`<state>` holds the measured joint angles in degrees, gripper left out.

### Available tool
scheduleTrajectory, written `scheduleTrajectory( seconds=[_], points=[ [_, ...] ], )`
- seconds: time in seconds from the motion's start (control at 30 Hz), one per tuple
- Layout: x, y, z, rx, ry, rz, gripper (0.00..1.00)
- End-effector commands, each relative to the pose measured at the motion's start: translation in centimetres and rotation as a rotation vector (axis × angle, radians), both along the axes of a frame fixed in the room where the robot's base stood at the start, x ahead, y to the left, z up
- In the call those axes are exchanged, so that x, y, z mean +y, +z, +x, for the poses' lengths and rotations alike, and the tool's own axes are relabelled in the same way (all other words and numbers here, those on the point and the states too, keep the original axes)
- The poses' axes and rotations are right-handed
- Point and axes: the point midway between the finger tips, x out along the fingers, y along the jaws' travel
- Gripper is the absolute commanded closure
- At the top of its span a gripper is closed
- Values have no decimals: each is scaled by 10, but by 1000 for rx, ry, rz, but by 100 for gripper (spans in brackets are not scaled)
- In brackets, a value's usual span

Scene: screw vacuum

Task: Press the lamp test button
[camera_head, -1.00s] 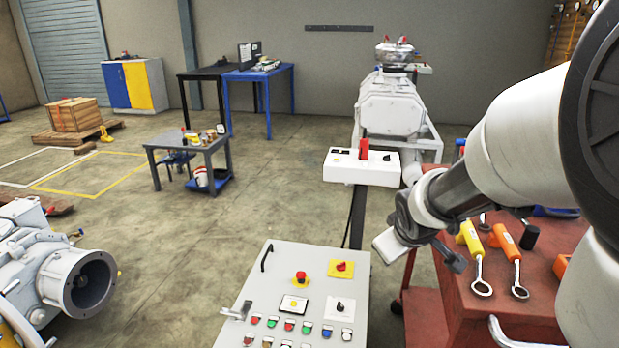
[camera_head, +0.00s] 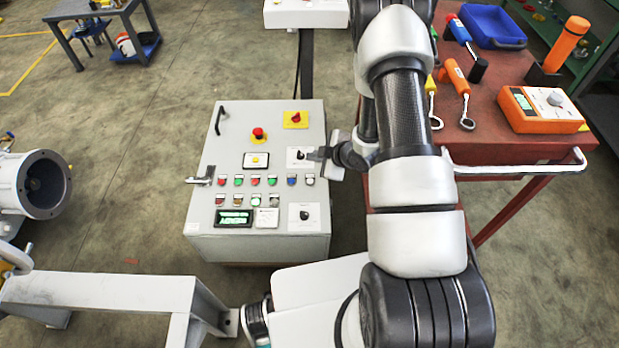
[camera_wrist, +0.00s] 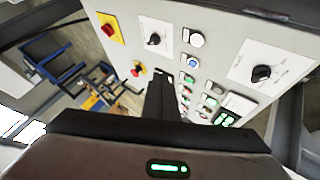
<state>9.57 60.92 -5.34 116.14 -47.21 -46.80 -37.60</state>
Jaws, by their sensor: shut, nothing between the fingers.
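The grey control panel (camera_head: 208,172) stands at the centre of the head view. Its sloped face carries rows of small green, red, blue and white buttons; no label is legible, so I cannot tell which is the lamp test button. A white button (camera_head: 310,180) and a blue button (camera_head: 291,180) sit at the right end of the upper row. The white button (camera_wrist: 196,39) and blue button (camera_wrist: 192,61) also show in the wrist view. My gripper (camera_head: 313,155) is shut and empty at the panel's right side, near the upper black rotary knob. Contact with the panel cannot be told.
A red emergency stop (camera_head: 258,134), a red switch on a yellow plate (camera_head: 296,118) and a lower rotary knob (camera_head: 304,215) share the panel. A red tool table (camera_head: 500,120) stands to the right. A grey frame (camera_head: 90,291) lies at the lower left. Open floor lies left of the panel.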

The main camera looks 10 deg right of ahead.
Motion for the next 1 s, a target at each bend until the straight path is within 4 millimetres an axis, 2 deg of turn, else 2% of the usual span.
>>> scheduleTrajectory(
  seconds=[0.47, 0.9, 1.0],
  points=[
    [1, -7, -1, -2, 6, 3, 100],
    [1, -66, -1, -2, 6, 3, 100],
    [1, -72, -1, -1, 5, 4, 100]
  ],
)
